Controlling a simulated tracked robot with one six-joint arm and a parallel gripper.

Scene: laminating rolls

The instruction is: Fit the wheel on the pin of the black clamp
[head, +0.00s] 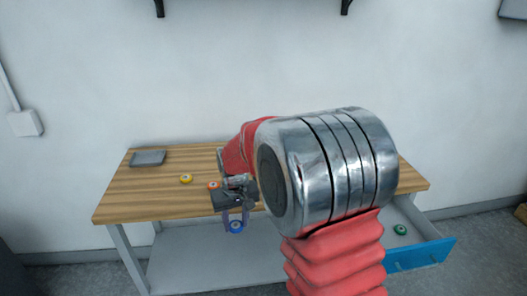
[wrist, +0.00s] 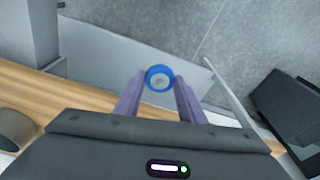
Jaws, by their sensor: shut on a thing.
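My gripper (head: 236,221) points down just in front of the table's front edge in the head view. It is shut on a blue wheel (head: 236,228), held between the fingertips. In the wrist view the blue wheel (wrist: 159,72) has a pale centre and sits between the two purple-grey fingers. A yellow wheel (head: 186,179) lies on the table to the left. An orange wheel (head: 213,185) shows close beside my gripper. I cannot make out the black clamp or its pin; my arm covers much of the table.
The wooden table (head: 125,205) has a grey tray (head: 148,158) at its back left. A blue-fronted drawer (head: 420,254) stands open at the right, with a green wheel (head: 400,230) in it. A grey cylindrical thing (wrist: 15,128) shows at the left of the wrist view.

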